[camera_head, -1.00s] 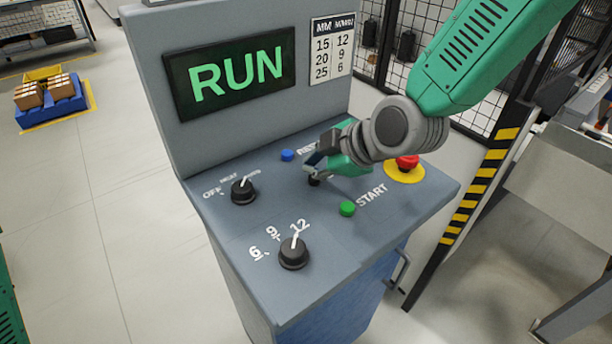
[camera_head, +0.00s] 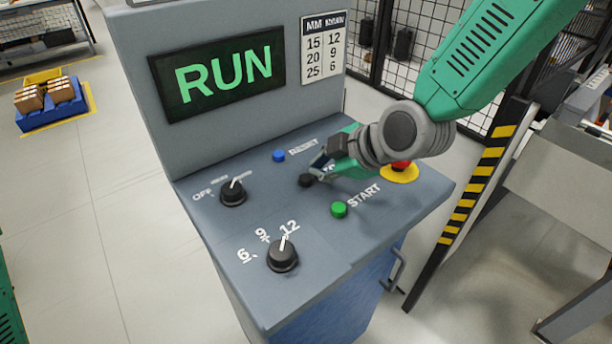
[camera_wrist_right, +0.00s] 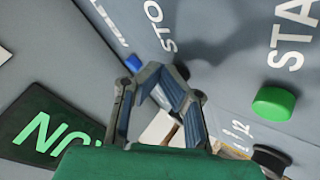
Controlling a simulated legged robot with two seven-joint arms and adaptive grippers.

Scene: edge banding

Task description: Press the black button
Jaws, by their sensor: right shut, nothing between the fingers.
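The black button (camera_head: 306,180) sits on the sloped control panel (camera_head: 330,235), between the blue and green buttons. My right gripper (camera_head: 318,164) is shut and empty, with its tips close beside the button on the upper right. I cannot tell whether they touch it. My left gripper is not in view.
The panel holds a blue RESET button (camera_head: 279,156), a green START button (camera_head: 339,209), a red emergency stop (camera_head: 400,168) partly behind my wrist, and two black knobs (camera_head: 233,193) (camera_head: 282,257). The display (camera_head: 217,73) reads RUN. A striped post (camera_head: 478,185) stands at right.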

